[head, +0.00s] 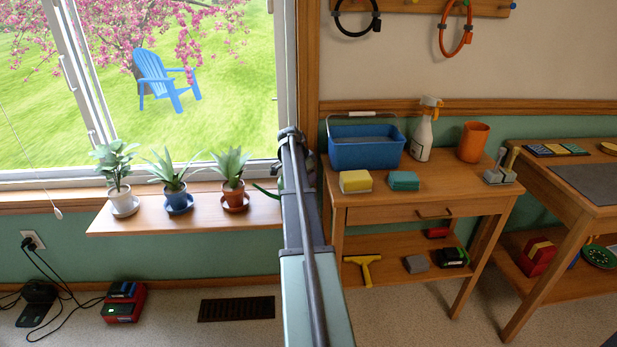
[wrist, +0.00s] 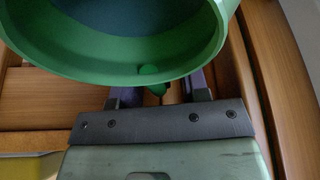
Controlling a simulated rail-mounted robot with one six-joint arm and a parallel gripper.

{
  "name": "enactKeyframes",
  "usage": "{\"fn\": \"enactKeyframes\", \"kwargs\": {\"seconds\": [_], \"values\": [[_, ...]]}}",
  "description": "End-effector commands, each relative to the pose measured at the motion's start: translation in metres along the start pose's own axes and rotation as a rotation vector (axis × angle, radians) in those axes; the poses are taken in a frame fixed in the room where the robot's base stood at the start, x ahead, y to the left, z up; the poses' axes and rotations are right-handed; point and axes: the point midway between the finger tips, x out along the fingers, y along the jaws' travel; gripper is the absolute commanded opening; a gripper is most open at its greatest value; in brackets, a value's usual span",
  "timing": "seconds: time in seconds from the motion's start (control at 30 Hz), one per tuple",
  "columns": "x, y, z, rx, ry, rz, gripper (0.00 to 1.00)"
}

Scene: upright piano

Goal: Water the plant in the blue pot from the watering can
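The blue pot (head: 175,189) with a spiky green plant (head: 171,171) stands on a blue saucer in the middle of the window shelf. The green watering can (wrist: 108,70) fills the top of the wrist view, its round open top facing the camera and dark inside. In the head view its green spout (head: 266,191) sticks out left of my arm, pointing toward the shelf's right end; my arm hides most of the can. My gripper (wrist: 158,92) has a finger on each side of a green part of the can and appears shut on it. The spout is right of the blue pot, apart from it.
A white pot (head: 120,195) stands left of the blue pot and a terracotta pot (head: 234,195) right of it, between it and the spout. The window shelf (head: 105,225) is narrow. A side table (head: 370,203) at right holds a blue bucket (head: 362,152) and a spray bottle (head: 422,138).

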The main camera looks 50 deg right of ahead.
Motion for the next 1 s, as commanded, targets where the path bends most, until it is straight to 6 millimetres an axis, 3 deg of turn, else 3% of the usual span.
{"fn": "enactKeyframes", "kwargs": {"seconds": [0.3, 0.47, 0.73, 0.83, 1.0], "values": [[0.004, 0.000, 0.002, 0.000, 0.000, 0.000, 0.42], [-0.027, 0.000, -0.002, -0.002, 0.000, 0.000, 0.42], [-0.095, -0.001, -0.006, -0.001, 0.000, -0.001, 0.42], [-0.107, -0.001, -0.004, -0.001, 0.000, -0.001, 0.42], [-0.107, -0.001, -0.002, 0.000, 0.000, 0.000, 0.42]]}}
